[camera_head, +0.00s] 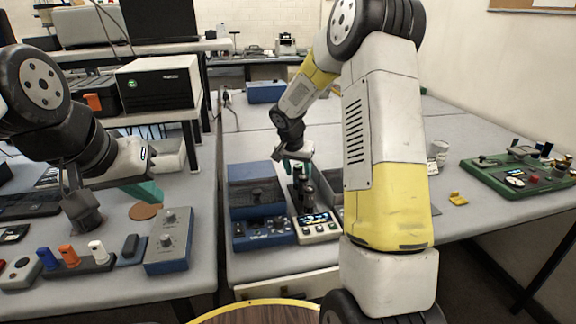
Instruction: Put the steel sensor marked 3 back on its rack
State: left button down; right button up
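No mark 3 can be read in the head view, so I cannot tell which thing is the steel sensor. A small silvery cylinder (440,148) stands on the right bench, partly behind my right arm. A dark rack (88,267) at front left holds blue, orange and white upright pieces. My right gripper (294,166) points down above dark upright parts (305,192) on a white instrument (318,228). Whether its small green fingertips touch or hold anything is unclear.
A blue box with knobs (168,242) stands right of the rack. A blue case (262,229) adjoins the white instrument. A green board (522,172) and a yellow piece (458,199) lie at right. A gap separates the benches. My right arm hides part of the middle bench.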

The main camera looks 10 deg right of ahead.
jog(key=v, duration=1.2)
jog(key=s+r+n+y, duration=0.25)
jog(key=s+r, duration=0.45)
jog(key=s, duration=0.5)
jog(key=s+a+r+n+t+y, duration=0.1)
jog(key=s+n, duration=0.3)
jog(key=s, duration=1.3)
jog(key=shift+a+t+y, duration=0.55)
jog(key=shift+a+t, duration=0.05)
jog(key=shift+a, duration=0.05)
jog(key=shift+r+n, duration=0.2)
jog(key=shift+n, duration=0.05)
